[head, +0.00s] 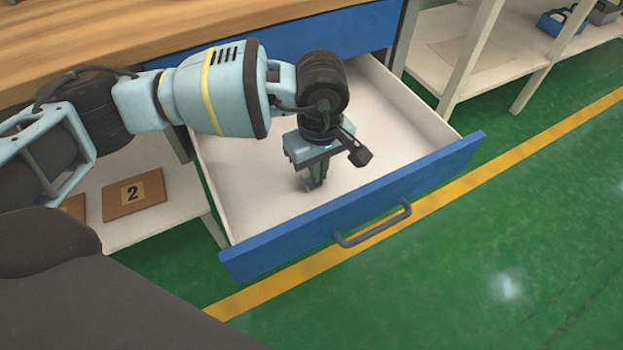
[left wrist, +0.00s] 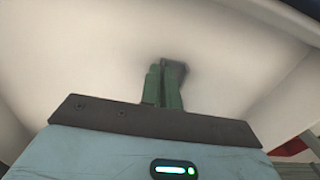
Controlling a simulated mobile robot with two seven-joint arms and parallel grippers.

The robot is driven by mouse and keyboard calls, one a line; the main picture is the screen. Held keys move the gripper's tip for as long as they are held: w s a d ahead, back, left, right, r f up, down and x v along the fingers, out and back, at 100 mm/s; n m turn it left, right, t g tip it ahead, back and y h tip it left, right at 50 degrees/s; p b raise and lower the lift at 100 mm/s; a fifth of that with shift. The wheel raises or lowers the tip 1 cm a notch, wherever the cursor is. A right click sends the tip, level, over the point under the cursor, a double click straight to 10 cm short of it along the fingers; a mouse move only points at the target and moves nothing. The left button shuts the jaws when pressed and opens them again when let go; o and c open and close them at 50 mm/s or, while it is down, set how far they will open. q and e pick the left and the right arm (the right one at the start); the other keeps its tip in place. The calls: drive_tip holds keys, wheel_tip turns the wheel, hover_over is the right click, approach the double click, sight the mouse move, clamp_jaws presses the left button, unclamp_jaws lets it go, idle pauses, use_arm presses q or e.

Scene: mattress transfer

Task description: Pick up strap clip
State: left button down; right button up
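My left gripper (head: 316,172) points down into an open drawer (head: 405,105) with a white inside and a blue front. Its fingertips are close to the drawer floor. In the left wrist view its green fingers (left wrist: 162,86) stand close together, with only a thin line between them. A dark patch shows beside their tips; I cannot tell whether it is a shadow or a small object. I cannot make out the strap clip in either view; the fingers could hide it. My right gripper is not in view.
The drawer's blue front (head: 345,208) has a grey handle (head: 373,224) and stands out over the green floor. A wooden worktop (head: 150,28) lies above the drawer. A lower shelf holds a board marked 2 (head: 134,193). White shelving (head: 485,50) stands at the right.

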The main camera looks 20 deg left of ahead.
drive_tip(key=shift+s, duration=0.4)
